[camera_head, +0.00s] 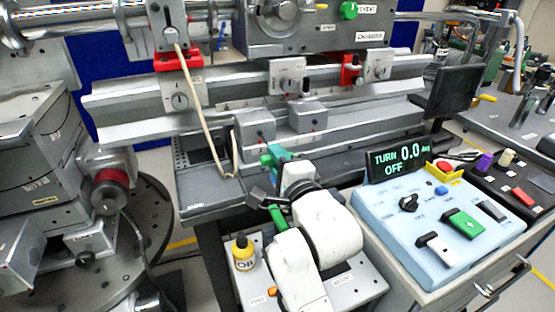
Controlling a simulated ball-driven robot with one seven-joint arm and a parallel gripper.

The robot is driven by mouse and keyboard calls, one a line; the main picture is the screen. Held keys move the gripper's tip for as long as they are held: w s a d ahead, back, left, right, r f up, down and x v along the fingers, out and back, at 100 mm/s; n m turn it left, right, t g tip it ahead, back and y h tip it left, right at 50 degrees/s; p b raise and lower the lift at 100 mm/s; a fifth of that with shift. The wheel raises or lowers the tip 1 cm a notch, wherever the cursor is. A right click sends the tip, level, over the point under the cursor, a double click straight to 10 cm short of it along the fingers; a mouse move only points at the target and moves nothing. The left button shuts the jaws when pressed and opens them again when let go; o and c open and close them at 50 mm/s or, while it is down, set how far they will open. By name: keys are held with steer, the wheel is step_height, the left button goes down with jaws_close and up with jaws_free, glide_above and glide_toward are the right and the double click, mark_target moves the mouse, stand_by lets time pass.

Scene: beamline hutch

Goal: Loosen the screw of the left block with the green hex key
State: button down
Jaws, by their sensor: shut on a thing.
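My gripper (279,160) is at the end of my white arm, just below and in front of the lower grey blocks on the rail. It is shut on the green hex key (274,152), seen as a blue-green piece at its tip. Fingers and key are hard to tell apart, and the key's shaft is not clear. The left lower block (255,126) is grey and stands just beyond. I cannot tell whether the key touches it or sits in its screw. A second grey block (307,115) stands to its right.
A blue control box (385,215) at right has a display (397,160) reading "TURN 0.0 deg OFF". A yellow bottle (243,252) stands left of my arm. A pale cord (205,115) hangs left of the blocks. Red-clamped carriers sit on the upper rail (230,90).

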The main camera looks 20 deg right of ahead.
steer(key=shift+w, duration=0.5)
stand_by(0.5)
steer(key=shift+r+n+p, duration=0.1)
steer(key=shift+n+p, duration=0.35)
steer(key=shift+n, duration=0.45)
steer(key=shift+n+p, duration=0.3)
steer(key=shift+n, duration=0.8)
steer(key=shift+d+n+p, duration=0.1)
steer(key=shift+n+p, duration=0.5)
steer(key=shift+n, duration=0.3)
steer(key=shift+f+n+p, duration=0.2)
steer(key=shift+n+p, duration=0.1)
steer(key=shift+n, duration=0.8)
